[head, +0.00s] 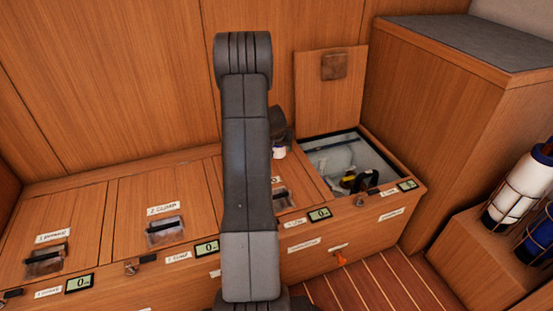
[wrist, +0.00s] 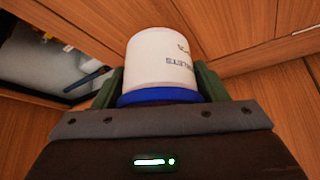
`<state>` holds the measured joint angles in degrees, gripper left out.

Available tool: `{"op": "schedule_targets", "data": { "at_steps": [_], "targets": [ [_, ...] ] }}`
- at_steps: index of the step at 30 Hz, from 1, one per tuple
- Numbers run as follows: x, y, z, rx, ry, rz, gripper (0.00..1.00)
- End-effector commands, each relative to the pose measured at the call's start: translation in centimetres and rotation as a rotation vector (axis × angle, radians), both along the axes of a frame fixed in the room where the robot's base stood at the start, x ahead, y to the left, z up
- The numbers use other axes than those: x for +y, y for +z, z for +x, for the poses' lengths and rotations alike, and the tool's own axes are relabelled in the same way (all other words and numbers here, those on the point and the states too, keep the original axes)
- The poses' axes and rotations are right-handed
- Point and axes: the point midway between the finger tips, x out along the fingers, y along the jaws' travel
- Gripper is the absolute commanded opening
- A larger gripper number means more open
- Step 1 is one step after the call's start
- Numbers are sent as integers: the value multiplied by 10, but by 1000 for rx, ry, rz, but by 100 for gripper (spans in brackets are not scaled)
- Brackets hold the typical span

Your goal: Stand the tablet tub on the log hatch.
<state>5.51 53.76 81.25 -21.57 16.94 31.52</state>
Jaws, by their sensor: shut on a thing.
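The tablet tub (wrist: 160,58) is a white cylinder with dark lettering and a blue band or lid at the end nearest my palm. In the wrist view my gripper (wrist: 160,85) is shut on it, with a green finger at each side. In the head view, the tub (head: 279,152) and my gripper (head: 278,124) show just right of my arm, over the bench near the open locker. Several closed hatches with labels and clear-covered handles line the bench, including one at far left (head: 80,235) and one beside it (head: 150,200). I cannot read which is the log hatch; my arm hides part of the third.
The locker (head: 370,142) at the right end is open, its lid (head: 317,85) raised against the wall. Dark and yellow items lie inside. A tall cabinet (head: 470,110) stands right of it. Caged bottles (head: 515,190) stand at far right. Small displays (head: 207,248) line the bench's front edge.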

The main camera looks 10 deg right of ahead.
Motion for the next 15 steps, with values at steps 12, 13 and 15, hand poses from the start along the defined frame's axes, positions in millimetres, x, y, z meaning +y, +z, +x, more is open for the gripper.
{"op": "schedule_targets", "data": {
  "at_steps": [12,13,15],
  "targets": [
    [0,-43,0,-1,0,1,40],
    [0,-43,0,-1,0,1,40],
    [0,-43,0,-1,0,1,40]
  ]
}}
